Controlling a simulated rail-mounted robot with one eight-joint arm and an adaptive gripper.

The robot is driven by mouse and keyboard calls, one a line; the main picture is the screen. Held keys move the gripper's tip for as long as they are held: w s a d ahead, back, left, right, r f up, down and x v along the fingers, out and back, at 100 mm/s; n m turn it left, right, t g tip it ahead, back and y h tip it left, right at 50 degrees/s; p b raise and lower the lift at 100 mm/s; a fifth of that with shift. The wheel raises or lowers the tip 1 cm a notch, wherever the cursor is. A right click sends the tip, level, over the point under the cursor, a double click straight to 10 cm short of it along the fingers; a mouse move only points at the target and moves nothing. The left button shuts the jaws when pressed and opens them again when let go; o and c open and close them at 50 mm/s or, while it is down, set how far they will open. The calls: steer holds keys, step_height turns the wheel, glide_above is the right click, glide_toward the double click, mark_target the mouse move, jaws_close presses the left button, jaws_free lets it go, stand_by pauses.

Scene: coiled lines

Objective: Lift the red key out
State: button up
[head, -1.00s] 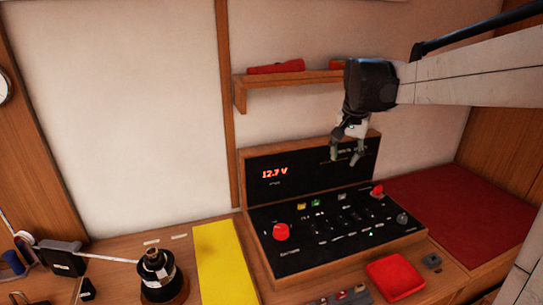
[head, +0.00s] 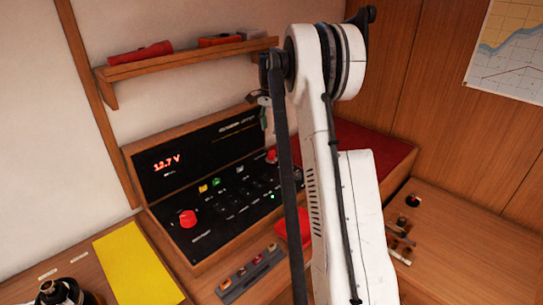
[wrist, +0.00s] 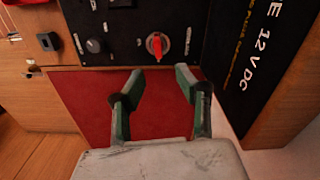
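The red key (wrist: 155,45) sits upright in a round metal switch on the black panel, at the top middle of the wrist view. In the head view, what looks like the same key (head: 271,156) shows at the panel's right end, beside my arm. My gripper (wrist: 160,73) is open and empty. Its two green-padded fingers are spread and the key shows just beyond the gap between their tips, apart from both. In the head view my gripper (head: 264,112) is mostly hidden behind my arm.
A grey knob (wrist: 95,46) is beside the key. The upright panel (wrist: 262,60) stands close on the right in the wrist view. A red pad (wrist: 80,103) lies below. A larger red knob (head: 188,218) is on the panel's left; a wooden shelf (head: 190,60) is above.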

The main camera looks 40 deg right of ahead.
mark_target(271, 152)
steer(key=f, duration=0.4)
steer(key=f+p, duration=0.1)
steer(key=f, duration=0.2)
steer(key=shift+d, duration=0.3)
steer(key=shift+s+a+f+p, duration=0.15)
steer(key=shift+f+p, duration=0.45)
steer(key=shift+f, duration=2.15)
jaws_close()
